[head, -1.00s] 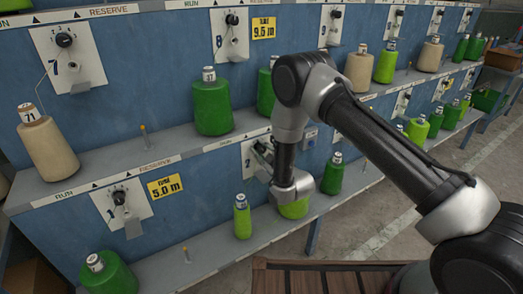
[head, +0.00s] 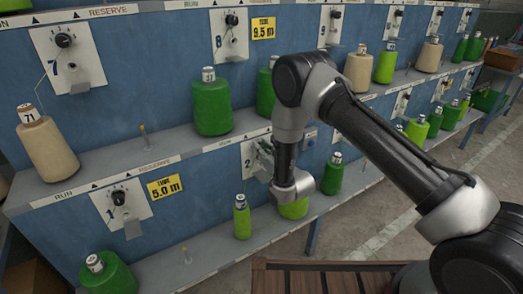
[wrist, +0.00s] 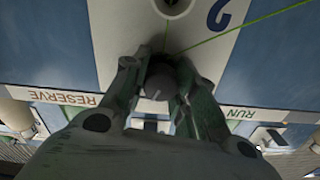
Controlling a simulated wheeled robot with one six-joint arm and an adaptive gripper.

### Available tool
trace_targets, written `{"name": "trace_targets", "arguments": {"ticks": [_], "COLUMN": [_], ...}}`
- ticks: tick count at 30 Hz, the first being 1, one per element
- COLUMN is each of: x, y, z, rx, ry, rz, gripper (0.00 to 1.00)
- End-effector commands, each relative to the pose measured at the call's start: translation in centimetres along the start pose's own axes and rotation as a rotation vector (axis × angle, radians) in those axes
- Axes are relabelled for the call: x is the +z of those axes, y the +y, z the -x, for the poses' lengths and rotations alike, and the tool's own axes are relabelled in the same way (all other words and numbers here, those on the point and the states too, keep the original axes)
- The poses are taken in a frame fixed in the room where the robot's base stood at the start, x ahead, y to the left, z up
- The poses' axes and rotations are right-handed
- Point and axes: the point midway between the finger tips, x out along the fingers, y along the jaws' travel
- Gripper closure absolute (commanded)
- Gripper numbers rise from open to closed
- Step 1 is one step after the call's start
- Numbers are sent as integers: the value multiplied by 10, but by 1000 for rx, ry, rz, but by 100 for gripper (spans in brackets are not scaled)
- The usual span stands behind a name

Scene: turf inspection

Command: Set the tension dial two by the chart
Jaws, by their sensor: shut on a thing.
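The dial two plate (wrist: 110,40) is white, marked "2", and appears upside down in the wrist view. Its dark round tension knob (wrist: 158,82) has a pale pointer line and sits between the fingers of my gripper (wrist: 160,88), which is shut on it. In the head view my gripper (head: 263,160) is at the plate (head: 247,158), and my arm hides the knob there. The dial's scale marks are covered by the fingers. A green thread (wrist: 240,28) runs past the plate. No chart can be made out for certain.
Dial one (head: 118,198) has a yellow "TUNE 5.0 m" card (head: 164,187) beside it. Above, dial eight (head: 231,20) has a "TUNE 9.5 m" card (head: 263,28). Green cones, such as a small one (head: 242,217), stand on the lower shelf near my arm.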

Motion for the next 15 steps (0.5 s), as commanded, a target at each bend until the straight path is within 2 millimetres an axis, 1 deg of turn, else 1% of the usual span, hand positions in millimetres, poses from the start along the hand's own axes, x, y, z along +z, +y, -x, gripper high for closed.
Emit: {"name": "trace_targets", "arguments": {"ticks": [6,15], "x": [1,1], "y": [0,1], "z": [1,1], "rx": [1,1], "ry": [-2,-2], "rz": [-138,-241], "gripper": [96,96]}}
